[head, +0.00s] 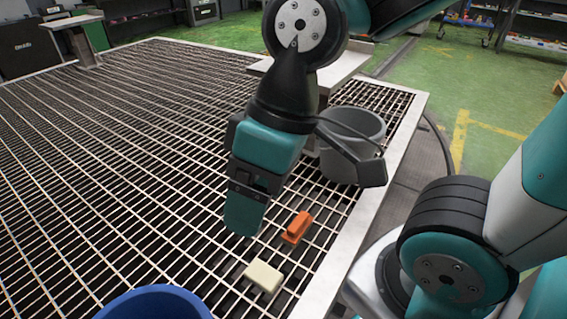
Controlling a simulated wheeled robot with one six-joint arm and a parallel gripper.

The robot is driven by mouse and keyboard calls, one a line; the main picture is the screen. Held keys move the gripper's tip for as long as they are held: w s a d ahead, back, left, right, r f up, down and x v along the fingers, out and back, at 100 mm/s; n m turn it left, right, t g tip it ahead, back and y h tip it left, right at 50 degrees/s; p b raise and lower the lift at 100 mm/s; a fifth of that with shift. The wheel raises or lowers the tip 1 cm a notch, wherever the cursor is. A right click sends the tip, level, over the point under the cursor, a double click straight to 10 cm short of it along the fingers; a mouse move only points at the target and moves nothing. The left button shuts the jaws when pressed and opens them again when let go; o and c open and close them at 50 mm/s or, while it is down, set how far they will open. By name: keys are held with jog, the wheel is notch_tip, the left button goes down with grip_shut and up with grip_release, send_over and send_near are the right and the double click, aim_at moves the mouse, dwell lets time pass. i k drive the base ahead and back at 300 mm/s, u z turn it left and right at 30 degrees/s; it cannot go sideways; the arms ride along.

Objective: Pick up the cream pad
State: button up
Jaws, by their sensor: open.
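The cream pad (263,276) is a small pale block lying on the metal grating, near the bottom middle of the head view. My gripper (244,216) is above the grating, up and to the left of the pad in the picture, apart from it. It points down and is open, with nothing seen between its fingers. One finger largely hides the other from this side. The whole top of the pad is in sight.
An orange block (297,227) lies on the grating just beyond the pad. A blue round container (152,303) is at the bottom left, cut by the frame. A grey bucket (352,125) stands behind my gripper. The grating (90,150) is mostly clear to the left, with a pale metal rim (350,245) at right.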

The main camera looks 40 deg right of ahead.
aim_at(266, 278)
jog(key=u, duration=1.8)
jog(key=k, duration=1.05)
jog(key=z, duration=1.15)
jog(key=i, duration=0.5)
